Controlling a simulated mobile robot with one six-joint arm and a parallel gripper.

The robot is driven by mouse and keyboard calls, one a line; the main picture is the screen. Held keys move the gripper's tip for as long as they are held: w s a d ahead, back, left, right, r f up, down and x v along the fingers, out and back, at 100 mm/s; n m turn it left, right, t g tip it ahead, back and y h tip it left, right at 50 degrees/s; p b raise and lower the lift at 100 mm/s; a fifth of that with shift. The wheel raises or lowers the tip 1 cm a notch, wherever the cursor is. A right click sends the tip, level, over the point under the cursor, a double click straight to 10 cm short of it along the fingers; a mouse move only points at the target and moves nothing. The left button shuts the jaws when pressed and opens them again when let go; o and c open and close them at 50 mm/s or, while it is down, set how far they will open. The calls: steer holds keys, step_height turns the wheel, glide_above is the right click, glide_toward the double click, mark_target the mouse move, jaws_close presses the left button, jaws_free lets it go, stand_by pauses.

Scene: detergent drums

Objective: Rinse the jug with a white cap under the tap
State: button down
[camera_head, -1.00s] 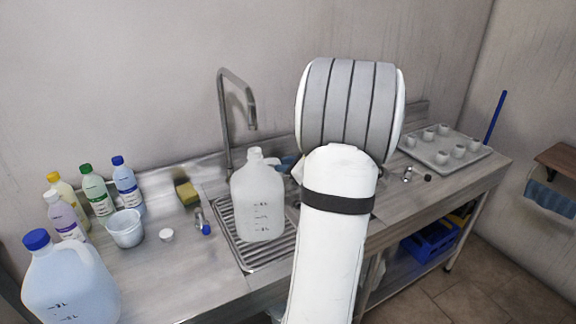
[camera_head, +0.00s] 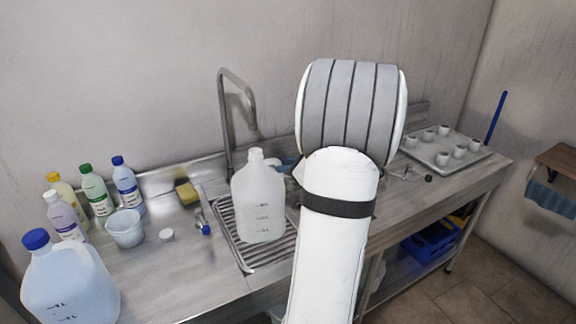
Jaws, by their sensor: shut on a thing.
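The jug with a white cap (camera_head: 258,207) is a translucent white jug with dark level marks. It is upright in front of the ribbed drain area of the sink (camera_head: 245,262). Its top lies just below the end of the grey tap (camera_head: 251,118) in the picture; I cannot tell their depth apart. No water stream shows. My gripper (camera_head: 287,168) is shut on the jug at its right side, mostly hidden behind my white arm. Whether the jug touches the sink is unclear.
A blue-capped jug (camera_head: 70,285), several bottles (camera_head: 97,192), a small bucket (camera_head: 125,229), a white lid (camera_head: 166,235), a sponge (camera_head: 187,193) and a blue-tipped metal piece (camera_head: 204,215) stand left. A tray of cups (camera_head: 455,158) is right.

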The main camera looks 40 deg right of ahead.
steer(key=shift+f+b, duration=0.5)
steer(key=shift+f, duration=0.1)
steer(key=c, duration=1.3)
jaws_free()
steer(key=shift+o, duration=0.2)
